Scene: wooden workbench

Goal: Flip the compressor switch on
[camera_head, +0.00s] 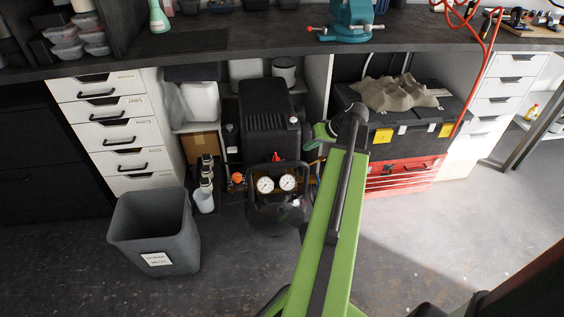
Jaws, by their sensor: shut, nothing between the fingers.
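The compressor (268,110) stands under the workbench, a black ribbed unit with two round white gauges (265,185) on its front. A small red part (276,156) shows just above the gauges; I cannot tell whether it is the switch or which way it is set. My green arm reaches up from the bottom, passing right of the compressor. My gripper (309,145) is at its far end, just right of the compressor. It is small in view, shut and empty, and looks apart from the red part. My arm hides some of the compressor's right side.
A grey bin (152,235) stands on the floor at front left, beside white drawers (105,125). A black toolbox (405,125) with a cloth sits on a red tool chest (400,175) to the right. The dark bench top (240,40) overhangs the compressor. Floor at right is clear.

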